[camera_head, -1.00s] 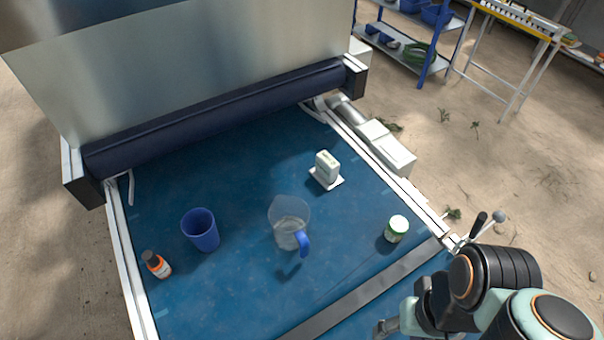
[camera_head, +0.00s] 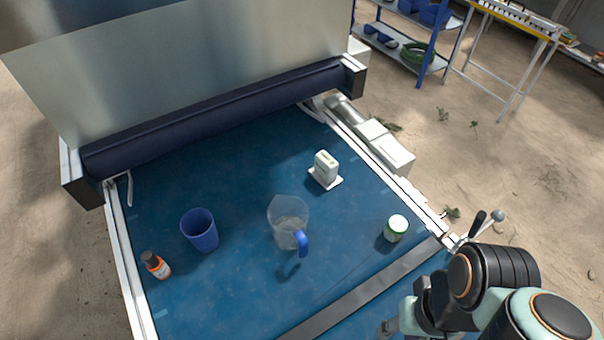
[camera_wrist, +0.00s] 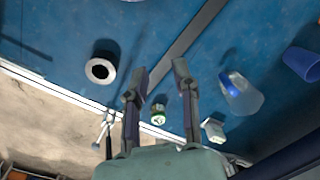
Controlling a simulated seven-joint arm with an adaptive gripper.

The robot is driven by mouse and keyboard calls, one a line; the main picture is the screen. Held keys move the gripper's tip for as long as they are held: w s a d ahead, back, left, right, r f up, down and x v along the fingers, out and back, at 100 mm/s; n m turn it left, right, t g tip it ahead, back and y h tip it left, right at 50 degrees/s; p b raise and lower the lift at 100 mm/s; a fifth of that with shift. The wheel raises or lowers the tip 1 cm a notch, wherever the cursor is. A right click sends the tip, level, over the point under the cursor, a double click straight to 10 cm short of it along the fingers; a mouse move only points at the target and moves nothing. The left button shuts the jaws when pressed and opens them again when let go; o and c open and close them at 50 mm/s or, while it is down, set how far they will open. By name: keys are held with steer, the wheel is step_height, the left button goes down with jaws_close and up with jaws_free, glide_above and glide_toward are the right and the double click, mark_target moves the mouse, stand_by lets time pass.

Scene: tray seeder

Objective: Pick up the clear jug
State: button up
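The clear jug (camera_head: 288,222) with a blue handle (camera_head: 302,243) stands upright in the middle of the blue belt in the head view. It also shows in the wrist view (camera_wrist: 243,98), right of my fingers. My gripper (camera_wrist: 158,82) is open and empty, its two fingers apart in the wrist view. In the head view the gripper end (camera_head: 390,328) is at the bottom right, partly cut off by the frame, and apart from the jug.
A blue cup (camera_head: 200,231) and an orange-labelled bottle (camera_head: 156,265) stand left of the jug. A white box-like item (camera_head: 325,168) is behind it. A green-white jar (camera_head: 396,228) is to its right. A grey strip (camera_head: 365,292) crosses the belt. A dark roller (camera_head: 215,115) bounds the back.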

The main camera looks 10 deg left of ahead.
steer(key=w+a+r+n+t+y, duration=0.1)
steer(key=w+a+n, duration=0.3)
steer(key=w+n, duration=0.6)
steer(key=w+a+r+n+t+y, duration=0.1)
steer(key=w+a+n, duration=0.2)
steer(key=w+n, duration=0.6)
steer(key=n+g+y, duration=0.1)
steer(key=n+g, duration=0.3)
steer(key=n, duration=0.1)
glide_above(303, 255)
steer(key=w+d, duration=0.2)
steer(key=f, duration=1.9)
steer(key=shift+s+a+f, duration=0.1)
steer(key=shift+a+f, duration=0.15)
steer(key=shift+f, duration=0.05)
steer(key=x, duration=0.5)
steer(key=shift+s+f, duration=0.15)
steer(key=shift+f, duration=0.3)
jaws_close()
